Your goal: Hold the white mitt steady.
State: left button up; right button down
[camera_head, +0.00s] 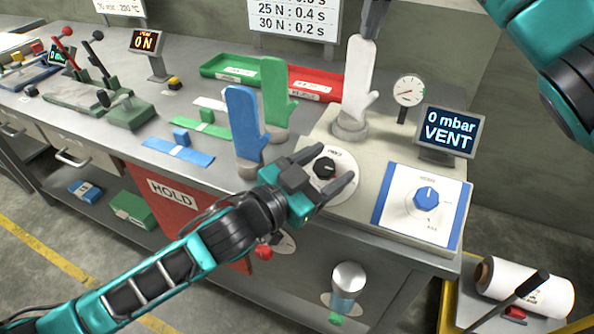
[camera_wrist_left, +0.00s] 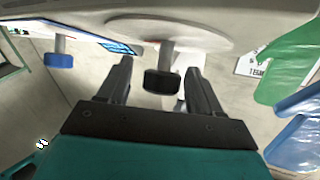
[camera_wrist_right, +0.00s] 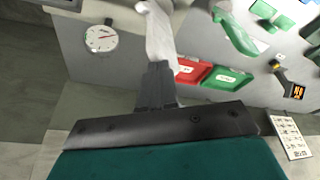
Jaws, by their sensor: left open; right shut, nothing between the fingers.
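The white mitt (camera_head: 358,80) stands upright on a round grey base (camera_head: 349,129) at the back of the pale console. It also shows in the right wrist view (camera_wrist_right: 159,38). My right gripper (camera_head: 374,18) is shut and empty at the mitt's top end; I cannot tell whether it touches. In the right wrist view its fingers (camera_wrist_right: 157,82) overlap the mitt's near end. My left gripper (camera_head: 330,165) is open over the console's black knob (camera_head: 325,168). In the left wrist view the knob (camera_wrist_left: 162,81) sits between the spread fingers, with gaps visible beside it.
A blue mitt (camera_head: 243,122) and a green mitt (camera_head: 275,92) stand left of the console. A gauge (camera_head: 408,91) and a display reading "0 mbar VENT" (camera_head: 446,132) stand right of the white mitt. A blue knob (camera_head: 426,198) sits on the right panel.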

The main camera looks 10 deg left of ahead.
pick_arm(q)
jog(key=v, duration=1)
jog(key=shift+s, duration=0.2)
pick_arm(e)
jog(key=shift+f, duration=0.35)
pick_arm(q)
jog(key=shift+a, duration=0.1)
pick_arm(e)
jog(key=shift+r, duration=0.1)
jog(key=shift+w+r, duration=0.15)
jog(key=shift+r, duration=0.75)
pick_arm(q)
jog(key=shift+w, duration=0.1)
pick_arm(e)
jog(key=shift+r, duration=1.7)
pick_arm(q)
jog(key=shift+r, duration=0.1)
pick_arm(e)
jog(key=shift+r, duration=0.1)
pick_arm(q)
notch_tip(320, 180, up, 3)
jog(key=p, duration=0.2)
jog(key=shift+p, duration=0.3)
pick_arm(e)
notch_tip(320, 180, up, 2)
jog(key=shift+r, duration=0.15)
